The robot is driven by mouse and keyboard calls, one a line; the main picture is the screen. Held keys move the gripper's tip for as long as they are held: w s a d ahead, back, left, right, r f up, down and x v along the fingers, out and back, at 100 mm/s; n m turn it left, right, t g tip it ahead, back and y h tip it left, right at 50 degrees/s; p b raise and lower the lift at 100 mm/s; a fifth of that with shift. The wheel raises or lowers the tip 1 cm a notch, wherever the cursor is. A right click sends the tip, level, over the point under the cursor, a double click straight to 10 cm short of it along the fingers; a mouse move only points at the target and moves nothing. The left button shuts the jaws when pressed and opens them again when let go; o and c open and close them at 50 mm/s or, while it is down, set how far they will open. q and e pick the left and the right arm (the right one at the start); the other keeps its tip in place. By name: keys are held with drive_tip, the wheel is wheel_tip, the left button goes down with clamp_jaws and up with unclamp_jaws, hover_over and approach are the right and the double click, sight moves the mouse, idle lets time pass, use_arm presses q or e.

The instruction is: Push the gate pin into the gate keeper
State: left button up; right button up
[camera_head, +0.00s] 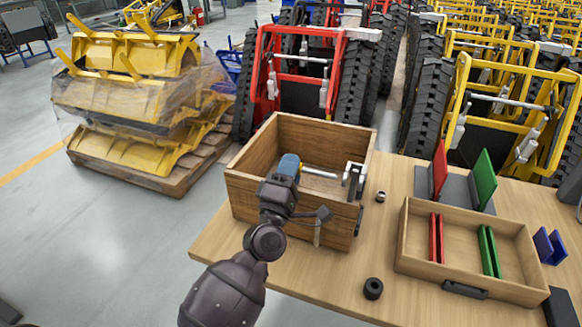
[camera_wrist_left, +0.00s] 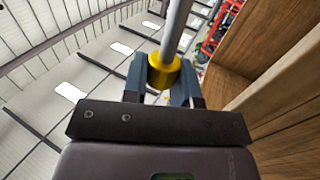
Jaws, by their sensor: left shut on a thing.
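The gate pin (camera_head: 318,172) is a pale metal rod lying roughly level across the wooden crate (camera_head: 258,212). My left gripper (camera_head: 289,168) is shut around its left end. In the left wrist view my left gripper (camera_wrist_left: 163,82) holds the pin (camera_wrist_left: 177,28) at a yellow collar, one grey-blue finger on each side. The gate keeper appears to be the pale metal bracket (camera_head: 354,174) by the crate's right wall. The pin points at it, and its right end looks a little short of it. The exact alignment is too small to tell. My right gripper is not in view.
The crate stands on a wooden table (camera_head: 219,240). A small dark ring (camera_head: 380,196) and a black cylinder (camera_head: 373,288) lie to its right. A wooden tray (camera_head: 416,262) with red and green plates fills the right side. Yellow buckets (camera_head: 140,100) stand on a pallet behind left.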

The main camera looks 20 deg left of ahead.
sight(329, 175)
use_arm(q)
drive_tip(key=shift+d, duration=1.2)
idle(0.6)
drive_tip(key=shift+d+p, duration=0.4)
drive_tip(key=shift+d, duration=1.2)
idle(1.1)
idle(0.6)
drive_tip(key=shift+s+d, duration=0.1)
drive_tip(key=shift+d, duration=1.1)
drive_tip(key=shift+d, duration=0.1)
idle(1.6)
